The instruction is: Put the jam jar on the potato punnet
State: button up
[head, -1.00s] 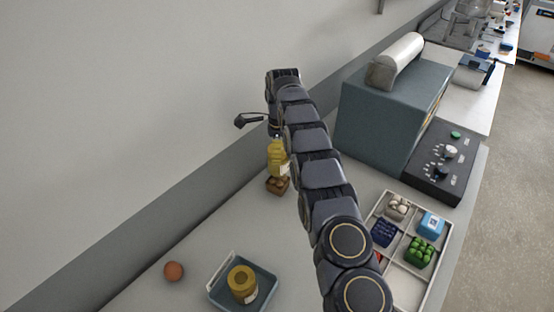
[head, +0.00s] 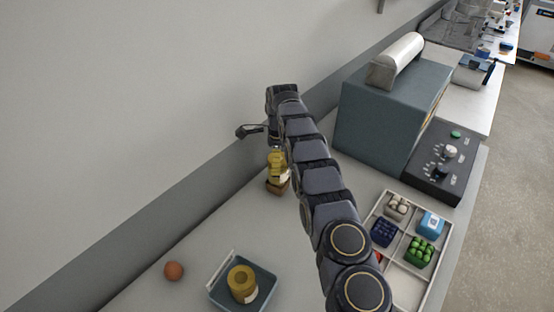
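The jam jar (head: 274,171), yellow with a pale label, is upright at the back of the counter by the wall. It is directly over the potato punnet (head: 277,188), a small brown box, and appears to touch its top, though I cannot tell whether its weight rests there. My gripper (head: 276,152) is above the jar and at its top, pointing down. The fingers are mostly hidden by my arm, but the jar has moved down with the gripper, so it is shut on the jar.
A blue-grey tray (head: 268,297) holding a yellow ring-topped container (head: 242,282) and a brown ball (head: 173,271) are in front. A divided white tray (head: 408,285) with several small punnets is at right. A large grey machine (head: 385,118) stands behind my arm. The counter's left middle is clear.

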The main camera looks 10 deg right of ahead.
jog(key=shift+r, duration=0.1)
notch_tip(320, 180, up, 7)
jog(key=shift+f, duration=0.15)
jog(key=shift+s+r, duration=0.15)
jog(key=shift+r, duration=0.55)
jog(key=s+d+r+n, duration=0.2)
jog(key=s+r+n, duration=0.8)
jog(key=s+r, duration=0.6)
jog(key=s+f+n, duration=0.1)
jog(key=s+n, duration=0.2)
jog(key=s, duration=0.7)
jog(key=s+d+f+n+g, duration=0.1)
jog(key=s+n, duration=0.2)
jog(key=s, duration=0.8)
jog(key=s+f+n, duration=0.2)
jog(key=s+n, duration=0.1)
jog(key=s, duration=0.7)
jog(key=shift+s+d+n+g, duration=0.2)
jog(key=shift+s+n+g, duration=0.1)
jog(key=shift+n, duration=0.1)
